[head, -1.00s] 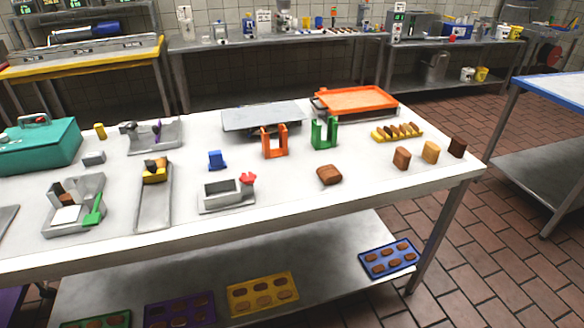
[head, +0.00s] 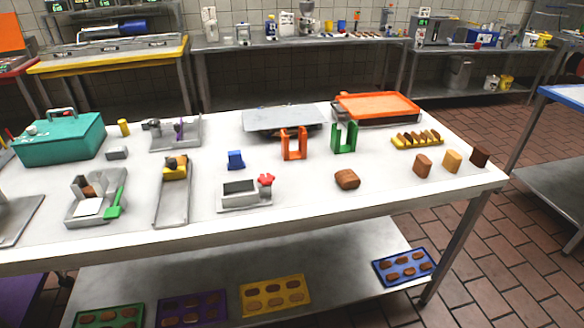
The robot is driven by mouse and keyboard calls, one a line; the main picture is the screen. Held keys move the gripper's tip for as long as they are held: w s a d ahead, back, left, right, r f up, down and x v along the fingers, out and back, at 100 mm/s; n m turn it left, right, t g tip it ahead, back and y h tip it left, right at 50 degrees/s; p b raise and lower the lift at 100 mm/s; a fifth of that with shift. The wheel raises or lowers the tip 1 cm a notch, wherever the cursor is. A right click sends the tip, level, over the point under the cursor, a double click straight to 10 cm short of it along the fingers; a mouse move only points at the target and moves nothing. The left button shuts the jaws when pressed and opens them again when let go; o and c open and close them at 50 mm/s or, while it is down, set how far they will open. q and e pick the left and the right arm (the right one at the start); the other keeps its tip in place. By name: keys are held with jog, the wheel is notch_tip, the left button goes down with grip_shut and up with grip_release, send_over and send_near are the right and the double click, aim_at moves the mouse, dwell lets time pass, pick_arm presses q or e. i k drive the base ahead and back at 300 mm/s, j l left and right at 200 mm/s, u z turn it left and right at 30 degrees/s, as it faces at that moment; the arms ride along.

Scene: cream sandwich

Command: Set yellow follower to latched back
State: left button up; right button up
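The yellow follower (head: 176,172) is a small yellow block at the far end of a narrow grey tray-like channel (head: 171,208) on the white table. A brown and dark piece shows at its top. The front part of the channel is empty. From this distance I cannot tell whether the follower is latched. Neither of my grippers is in the head view.
A grey fixture with a green lever (head: 114,202) stands left of the channel, and a grey box with a red knob (head: 245,194) stands right. Behind are a teal case (head: 60,138), a grey fixture with a purple part (head: 176,132) and a blue block (head: 236,160). The white table's (head: 300,215) front strip is clear.

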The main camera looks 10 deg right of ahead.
aim_at(173, 172)
jog(key=u, duration=0.55)
jog(key=k+l+u, duration=0.15)
jog(key=l, duration=0.25)
